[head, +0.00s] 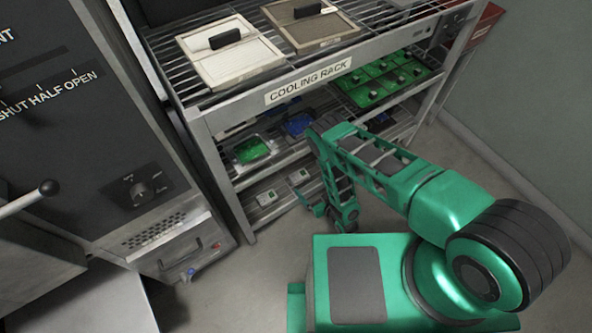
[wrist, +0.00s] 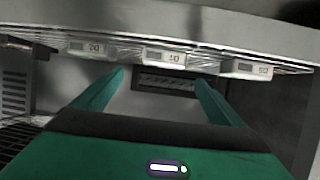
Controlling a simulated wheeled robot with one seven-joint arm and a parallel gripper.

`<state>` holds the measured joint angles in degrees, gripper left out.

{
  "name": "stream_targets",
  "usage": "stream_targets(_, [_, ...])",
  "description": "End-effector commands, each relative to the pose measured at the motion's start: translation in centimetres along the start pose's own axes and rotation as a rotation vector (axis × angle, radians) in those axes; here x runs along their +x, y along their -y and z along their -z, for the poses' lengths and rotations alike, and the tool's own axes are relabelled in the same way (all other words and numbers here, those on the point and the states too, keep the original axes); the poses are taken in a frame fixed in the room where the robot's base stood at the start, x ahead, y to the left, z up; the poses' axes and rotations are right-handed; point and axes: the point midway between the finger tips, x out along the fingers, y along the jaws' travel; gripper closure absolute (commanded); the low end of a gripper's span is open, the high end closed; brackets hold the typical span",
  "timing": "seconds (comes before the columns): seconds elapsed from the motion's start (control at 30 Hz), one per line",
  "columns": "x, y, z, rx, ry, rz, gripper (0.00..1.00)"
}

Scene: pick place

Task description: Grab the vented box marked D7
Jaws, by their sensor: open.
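I cannot make out the mark D7 in either view, so I cannot tell which thing is the vented box. In the wrist view, a dark rectangular thing with a slotted or grille-like face (wrist: 168,83) shows beyond and between my fingers. My gripper (wrist: 160,77) is open, with nothing between its fingers. In the head view, my gripper (head: 332,215) points down in front of the rack's lower right part.
The cooling rack (head: 310,82) carries pale (head: 228,52) and brown (head: 309,22) lidded trays on top. Below are a green tray (head: 388,80) and a green-filled container (head: 251,150). A grey machine (head: 100,110) stands left. Floor right of the rack (head: 462,165) is clear.

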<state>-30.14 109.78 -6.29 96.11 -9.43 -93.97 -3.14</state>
Motion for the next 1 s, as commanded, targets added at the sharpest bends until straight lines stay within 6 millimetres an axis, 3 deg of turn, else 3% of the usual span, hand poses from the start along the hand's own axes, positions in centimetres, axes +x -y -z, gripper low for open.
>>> stream_targets(0.3, [4.7, 1.4, 0.1, -0.007, -0.002, 0.017, 0.08])
stream_targets(0.57, [6.4, 1.7, 0.1, -0.008, -0.002, 0.021, 0.08])
stream_targets(0.83, [9.9, 1.9, -0.4, -0.009, -0.003, 0.021, 0.08])
stream_targets(1.0, [10.9, 1.9, -0.4, -0.009, -0.002, 0.021, 0.08])
